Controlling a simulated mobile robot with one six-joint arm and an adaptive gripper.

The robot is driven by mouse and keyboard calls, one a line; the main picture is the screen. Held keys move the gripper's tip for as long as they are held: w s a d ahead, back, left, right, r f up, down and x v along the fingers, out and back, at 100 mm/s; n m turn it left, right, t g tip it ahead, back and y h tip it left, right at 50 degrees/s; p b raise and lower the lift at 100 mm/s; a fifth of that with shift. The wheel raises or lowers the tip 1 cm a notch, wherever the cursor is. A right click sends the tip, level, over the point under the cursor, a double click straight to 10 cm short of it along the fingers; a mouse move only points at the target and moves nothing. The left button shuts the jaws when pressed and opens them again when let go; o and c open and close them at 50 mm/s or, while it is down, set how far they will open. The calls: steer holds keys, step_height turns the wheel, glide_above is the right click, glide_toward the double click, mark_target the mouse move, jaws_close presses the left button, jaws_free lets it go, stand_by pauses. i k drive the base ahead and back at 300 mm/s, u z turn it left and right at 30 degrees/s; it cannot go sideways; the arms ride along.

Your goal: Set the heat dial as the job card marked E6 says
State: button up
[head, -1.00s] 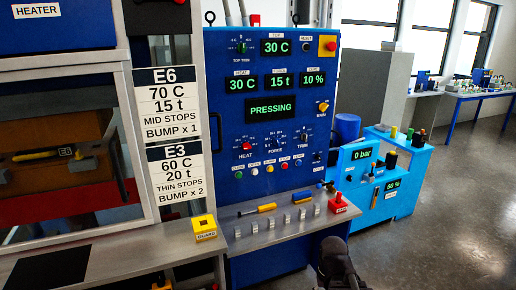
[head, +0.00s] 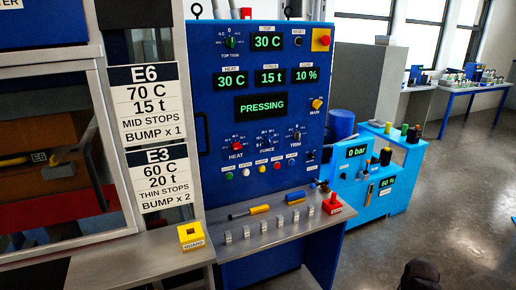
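The E6 job card (head: 155,103) hangs at the left and reads 70 C, 15 t, MID STOPS, BUMP x 1. The heat dial (head: 237,145) is a red knob labelled HEAT, low on the blue press panel (head: 215,110). Its fine scale is too small to read. The HEAT display (head: 230,80) reads 30 C. My gripper (head: 420,274) shows only as a dark shape at the bottom edge, right of the panel and well away from the dial. Its fingers cannot be made out.
An E3 card (head: 160,180) hangs below the E6 card. The panel's main display (head: 262,106) reads PRESSING. Floor at the right is clear.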

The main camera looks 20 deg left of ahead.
mark_target(236, 146)
steer(key=z, duration=0.55)
steer(key=k, duration=0.7)
steer(key=u, duration=1.55)
steer(key=i, duration=0.85)
steer(key=z, duration=0.1)
